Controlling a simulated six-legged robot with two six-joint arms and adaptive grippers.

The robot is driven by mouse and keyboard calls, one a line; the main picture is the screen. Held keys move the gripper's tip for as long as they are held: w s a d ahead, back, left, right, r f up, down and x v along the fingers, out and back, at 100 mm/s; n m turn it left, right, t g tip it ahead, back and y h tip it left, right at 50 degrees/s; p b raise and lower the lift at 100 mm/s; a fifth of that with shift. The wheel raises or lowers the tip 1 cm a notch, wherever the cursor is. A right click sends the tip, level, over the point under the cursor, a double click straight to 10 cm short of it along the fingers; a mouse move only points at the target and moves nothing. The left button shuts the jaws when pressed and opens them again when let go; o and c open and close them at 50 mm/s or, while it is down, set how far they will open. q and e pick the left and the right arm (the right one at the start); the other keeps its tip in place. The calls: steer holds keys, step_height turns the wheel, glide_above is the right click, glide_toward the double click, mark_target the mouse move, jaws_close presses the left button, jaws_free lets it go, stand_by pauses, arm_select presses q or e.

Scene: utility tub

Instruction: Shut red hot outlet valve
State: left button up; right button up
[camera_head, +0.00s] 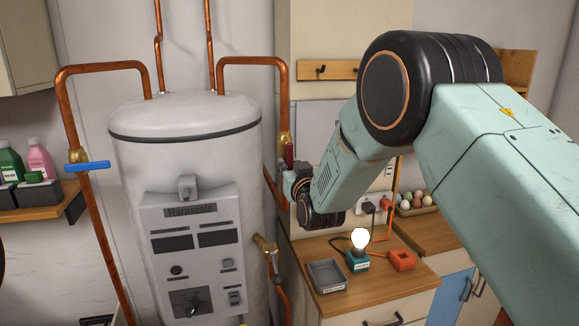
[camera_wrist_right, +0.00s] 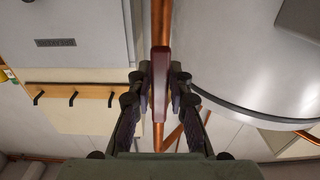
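The red hot outlet valve handle (camera_head: 289,155) is on the copper pipe to the right of the white tank, below a brass fitting. It stands upright, in line with the pipe. In the right wrist view, the handle (camera_wrist_right: 160,84) lies between the fingertips, lengthwise along the pipe. My right gripper (camera_head: 290,178) reaches it from the right. In the wrist view, the fingers of this gripper (camera_wrist_right: 160,88) lean inward and sit close against both sides of the handle. The valve body is mostly hidden by the handle and fingers. My left gripper is not in view.
The white tank (camera_head: 185,130) stands directly left of the valve. A blue handle (camera_head: 87,166) lies across the left pipe. Below the gripper, a wooden counter (camera_head: 365,287) holds a grey tray (camera_head: 326,276), a lit bulb (camera_head: 360,239) and an orange box (camera_head: 402,260). Hooks (camera_head: 321,72) hang behind.

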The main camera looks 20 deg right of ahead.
jaws_close()
stand_by(0.3)
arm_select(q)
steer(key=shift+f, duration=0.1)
arm_select(e)
steer(key=shift+w, duration=0.1)
